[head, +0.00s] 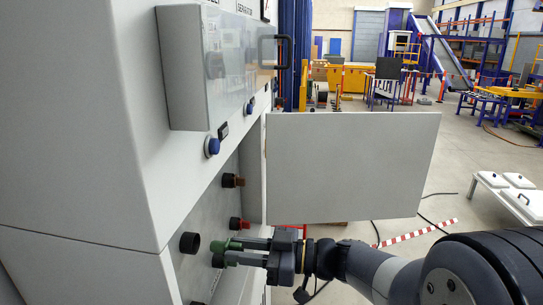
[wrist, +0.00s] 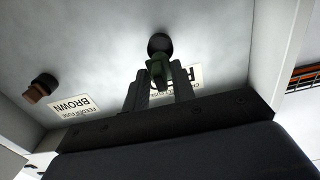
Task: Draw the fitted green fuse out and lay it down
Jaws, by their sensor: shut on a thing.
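The green fuse (head: 234,244) sits at the lower panel inside the open cabinet. My gripper (head: 237,251) reaches in from the right and is shut on it. In the wrist view the green fuse (wrist: 158,72) is between the two fingers of my gripper (wrist: 158,76). Its far end meets a round black holder (wrist: 160,45) on the panel. I cannot tell how deep it sits in that holder. The fingers hide part of the fuse and of the label behind it.
A red fuse (head: 239,223) and a brown fuse (head: 232,180) stick out of the panel above. An open black socket (head: 190,242) is to the left. The open cabinet door (head: 350,165) hangs above my arm. A white bench (head: 505,190) stands at the right.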

